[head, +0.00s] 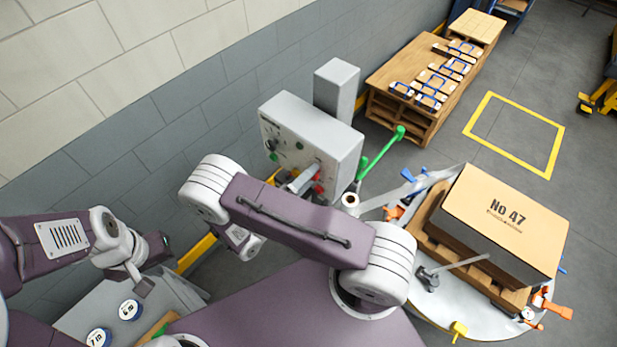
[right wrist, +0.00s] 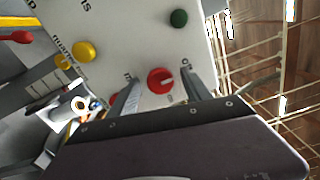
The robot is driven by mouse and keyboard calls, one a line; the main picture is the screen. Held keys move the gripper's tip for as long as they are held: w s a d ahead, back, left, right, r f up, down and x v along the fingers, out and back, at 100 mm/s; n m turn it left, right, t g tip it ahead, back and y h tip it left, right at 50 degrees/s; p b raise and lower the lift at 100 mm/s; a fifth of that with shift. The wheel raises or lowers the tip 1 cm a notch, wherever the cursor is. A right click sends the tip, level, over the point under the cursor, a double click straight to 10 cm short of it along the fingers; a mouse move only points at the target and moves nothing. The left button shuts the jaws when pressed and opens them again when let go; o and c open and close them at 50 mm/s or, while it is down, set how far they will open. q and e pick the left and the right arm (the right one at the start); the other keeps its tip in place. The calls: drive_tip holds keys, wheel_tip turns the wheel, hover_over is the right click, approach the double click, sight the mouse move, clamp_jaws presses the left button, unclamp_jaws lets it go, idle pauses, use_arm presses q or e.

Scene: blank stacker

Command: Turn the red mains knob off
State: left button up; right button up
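The red mains knob (right wrist: 160,81) is on the pale face of the control box (head: 330,135). It is round, with a white pointer mark and partly hidden lettering on either side. My right gripper (right wrist: 161,76) is open, with one finger to each side of this knob; I cannot tell whether they touch it. In the head view the right gripper (head: 303,181) is at the lower part of the box face, where red parts (head: 318,188) show, partly hidden. My left gripper (head: 138,277) is at the lower left, away from the box; its opening is unclear.
Near the red knob are a yellow button (right wrist: 84,51), a green button (right wrist: 179,18) and a second red part, partly hidden by a finger. A green-handled lever (head: 380,150) stands beside the box. A carton (head: 500,225) on a pallet is to the right. A wall is behind.

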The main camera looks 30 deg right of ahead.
drive_tip(key=b+v, duration=0.4)
drive_tip(key=v, duration=0.5)
